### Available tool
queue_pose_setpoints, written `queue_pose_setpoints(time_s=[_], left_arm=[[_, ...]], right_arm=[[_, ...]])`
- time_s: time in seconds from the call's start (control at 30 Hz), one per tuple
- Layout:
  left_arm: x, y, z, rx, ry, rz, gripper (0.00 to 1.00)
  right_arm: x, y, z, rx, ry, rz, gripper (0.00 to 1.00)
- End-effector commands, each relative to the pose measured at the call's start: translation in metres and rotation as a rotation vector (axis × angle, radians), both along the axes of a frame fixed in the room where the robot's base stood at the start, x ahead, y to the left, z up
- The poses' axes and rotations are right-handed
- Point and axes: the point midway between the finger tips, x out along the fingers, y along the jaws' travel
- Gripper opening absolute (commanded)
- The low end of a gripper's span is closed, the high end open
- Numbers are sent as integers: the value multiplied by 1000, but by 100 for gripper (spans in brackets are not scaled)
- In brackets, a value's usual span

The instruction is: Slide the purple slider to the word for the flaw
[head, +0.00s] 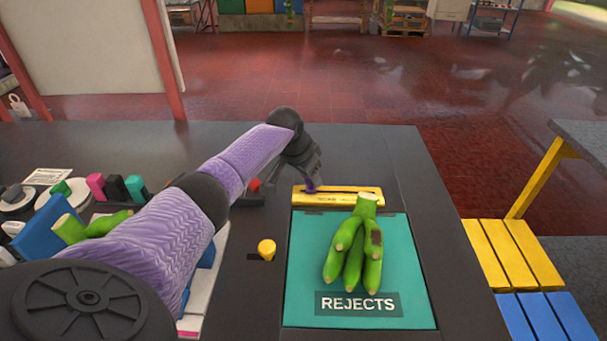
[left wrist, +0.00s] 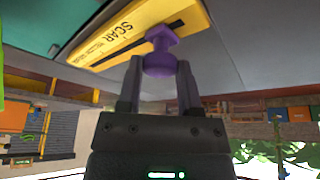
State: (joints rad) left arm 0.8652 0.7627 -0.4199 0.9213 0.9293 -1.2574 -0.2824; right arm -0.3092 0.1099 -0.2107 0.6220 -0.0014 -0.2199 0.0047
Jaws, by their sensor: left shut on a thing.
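The purple slider (head: 311,188) sits at the left end of the slot in the yellow label bar (head: 360,202). My left gripper (head: 313,181) reaches over from the left and is shut on the slider's knob, which also shows between the fingers in the left wrist view (left wrist: 161,56). My right gripper is not in view.
The bananas rest on a teal panel (head: 412,290) marked REJECTS. A yellow knob (head: 266,248) stands left of it. Coloured blocks (head: 115,187) and other items crowd the left of the dark table. Bare tabletop (head: 385,150) lies behind the bar.

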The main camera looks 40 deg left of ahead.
Motion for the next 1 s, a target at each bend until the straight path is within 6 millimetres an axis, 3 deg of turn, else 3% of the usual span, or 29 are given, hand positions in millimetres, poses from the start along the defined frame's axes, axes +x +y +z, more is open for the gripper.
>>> queue_pose_setpoints(time_s=[0.2,0.5,0.53,0.7,1.0], left_arm=[[21,-26,-1,-2,0,-2,0],[23,-28,0,1,2,-1,0],[23,-28,0,1,2,-1,47],[23,-28,0,0,1,-1,80],[22,-28,5,0,-1,-1,80]], right_arm=[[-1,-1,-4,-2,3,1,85],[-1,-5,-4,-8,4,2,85],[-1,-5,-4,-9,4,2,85],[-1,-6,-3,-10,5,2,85],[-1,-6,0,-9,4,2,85]])
